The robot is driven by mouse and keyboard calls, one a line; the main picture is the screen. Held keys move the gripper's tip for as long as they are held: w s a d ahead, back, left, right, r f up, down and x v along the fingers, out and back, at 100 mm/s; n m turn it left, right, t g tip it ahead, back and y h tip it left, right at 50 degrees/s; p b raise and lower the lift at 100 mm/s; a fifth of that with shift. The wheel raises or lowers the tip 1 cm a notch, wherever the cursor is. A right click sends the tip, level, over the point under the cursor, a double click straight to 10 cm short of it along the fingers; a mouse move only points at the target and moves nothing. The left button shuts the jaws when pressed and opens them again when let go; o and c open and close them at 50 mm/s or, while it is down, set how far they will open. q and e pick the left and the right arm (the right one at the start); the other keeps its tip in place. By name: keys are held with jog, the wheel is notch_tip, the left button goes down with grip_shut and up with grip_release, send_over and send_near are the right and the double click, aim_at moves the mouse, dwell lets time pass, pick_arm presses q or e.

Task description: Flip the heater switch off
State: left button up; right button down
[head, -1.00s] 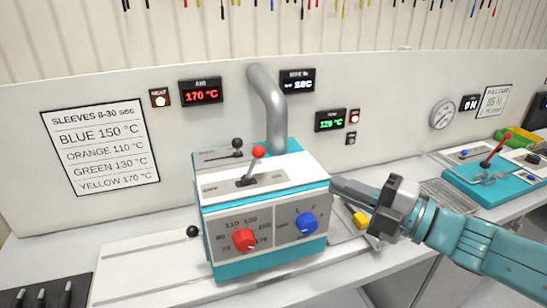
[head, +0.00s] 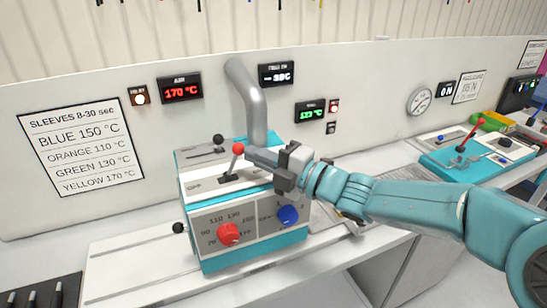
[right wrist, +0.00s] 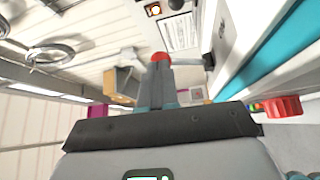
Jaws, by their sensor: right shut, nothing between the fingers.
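The heater box (head: 255,248) is teal and white and stands on the bench left of centre. On its top is a lever switch with a red ball (head: 238,148), leaning to the right. My right gripper (head: 252,156) is shut and empty, its fingertips close to the right side of the red ball. In the right wrist view the ball (right wrist: 161,57) shows just beyond the shut fingertips (right wrist: 160,68); I cannot tell whether they touch. My left gripper is not in view.
The box front has a red knob (head: 229,234) and a blue knob (head: 288,215). A black-balled lever (head: 218,139) and a grey pipe (head: 247,100) stand behind the switch. A red display (head: 181,89) reads 170 °C. A teal device (head: 465,160) stands at right.

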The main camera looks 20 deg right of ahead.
jog(key=shift+a, duration=0.15)
dwell(0.3)
jog(key=shift+a+r+n, duration=0.1)
jog(key=shift+r+n, duration=0.1)
jog(key=shift+n, duration=0.2)
jog(key=shift+a+r, duration=0.1)
jog(key=shift+a+r+n+g+h+p, duration=0.3)
jog(key=shift+n+g+p, duration=0.1)
jog(key=shift+n+p, duration=0.15)
jog(key=shift+a+r+n+g+h+p, duration=0.45)
jog(key=shift+a+n+p, duration=0.3)
jog(key=shift+p, duration=0.25)
jog(key=shift+a+r+n+g+h+p, duration=0.25)
jog(key=shift+a+n+h+p, duration=0.2)
jog(key=shift+a+n+p, duration=0.25)
jog(key=shift+a+f, duration=0.1)
jog(key=shift+f, duration=0.15)
